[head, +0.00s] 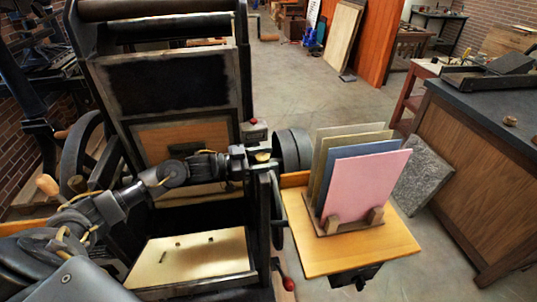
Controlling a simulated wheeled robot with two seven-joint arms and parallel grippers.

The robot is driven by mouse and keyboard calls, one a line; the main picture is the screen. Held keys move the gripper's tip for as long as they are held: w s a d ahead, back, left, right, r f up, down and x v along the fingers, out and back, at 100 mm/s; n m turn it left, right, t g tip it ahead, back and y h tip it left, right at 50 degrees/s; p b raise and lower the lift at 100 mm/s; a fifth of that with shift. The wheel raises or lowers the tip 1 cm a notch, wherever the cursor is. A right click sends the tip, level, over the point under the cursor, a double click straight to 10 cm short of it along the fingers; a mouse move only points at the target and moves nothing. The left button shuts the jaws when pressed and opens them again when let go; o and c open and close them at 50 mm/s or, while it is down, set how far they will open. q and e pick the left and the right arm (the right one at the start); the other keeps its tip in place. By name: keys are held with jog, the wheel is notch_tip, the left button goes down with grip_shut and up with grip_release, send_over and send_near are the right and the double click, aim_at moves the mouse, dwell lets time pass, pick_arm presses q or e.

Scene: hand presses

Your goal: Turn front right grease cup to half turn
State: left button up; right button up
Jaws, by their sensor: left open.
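A small brass-coloured cap (262,157), which looks like the front right grease cup, sits on top of the press frame's right side, left of the dark pulley. My left arm reaches in from the lower left across the press. Its gripper (248,156) is at the cap's left side, with the fingers pointing right toward it. The gripper is open. At this size I cannot tell whether the fingers touch the cap or stand around it. The cap's turn position is too small to read. My right gripper is not in view.
The hand press (170,80) surrounds my left arm. A dark stepped pulley (293,150) is just right of the cap, and a small box with a red button (255,130) is behind it. A wooden side table (400,238) carries upright coloured boards (365,182).

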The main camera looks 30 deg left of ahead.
pick_arm(q)
jog(key=shift+w+d, duration=0.25)
jog(key=shift+d, duration=0.15)
